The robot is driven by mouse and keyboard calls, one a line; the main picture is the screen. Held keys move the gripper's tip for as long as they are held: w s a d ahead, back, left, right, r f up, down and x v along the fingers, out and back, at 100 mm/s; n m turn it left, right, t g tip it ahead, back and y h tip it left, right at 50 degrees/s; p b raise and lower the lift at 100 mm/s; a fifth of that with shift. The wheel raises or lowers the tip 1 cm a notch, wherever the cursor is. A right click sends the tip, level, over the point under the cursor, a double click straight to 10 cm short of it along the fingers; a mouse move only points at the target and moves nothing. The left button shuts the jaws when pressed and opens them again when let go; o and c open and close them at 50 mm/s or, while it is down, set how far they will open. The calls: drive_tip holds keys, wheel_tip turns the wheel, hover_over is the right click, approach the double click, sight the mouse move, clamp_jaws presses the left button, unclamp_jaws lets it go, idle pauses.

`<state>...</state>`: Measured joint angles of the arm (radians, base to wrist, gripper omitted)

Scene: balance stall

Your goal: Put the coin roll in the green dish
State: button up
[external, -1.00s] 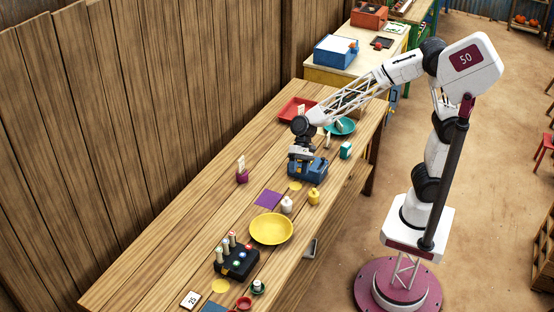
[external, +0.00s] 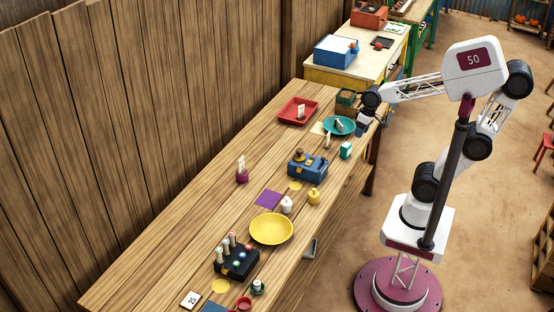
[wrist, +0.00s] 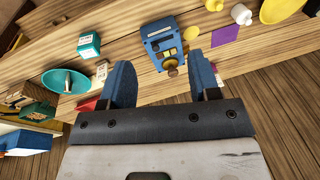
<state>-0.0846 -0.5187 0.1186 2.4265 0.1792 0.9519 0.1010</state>
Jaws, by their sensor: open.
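The green dish, teal in colour, (external: 350,131) is near the far right end of the wooden table. It also shows at the left of the wrist view (wrist: 49,83). A small pale, roll-like piece (external: 338,125) lies in the dish and shows in the wrist view (wrist: 68,80); it looks like the coin roll, though it is too small to be certain. My gripper (external: 361,132) is just right of the dish in the external view, apart from the piece. In the wrist view its blue fingers (wrist: 163,78) are spread with nothing held between them.
A blue box with a brown knob (external: 307,166), a teal box (external: 346,150) and a small upright card (external: 327,141) stand nearby. A red tray (external: 291,109) is left of the dish. A yellow dish (external: 271,229) and a black rack (external: 237,263) are nearer the front.

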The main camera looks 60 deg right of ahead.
drive_tip(key=s+d+n+h, duration=0.1)
drive_tip(key=s+d+h, duration=0.1)
drive_tip(key=s+d, duration=0.4)
drive_tip(key=shift+f+t, duration=0.25)
drive_tip(key=shift+t, duration=0.15)
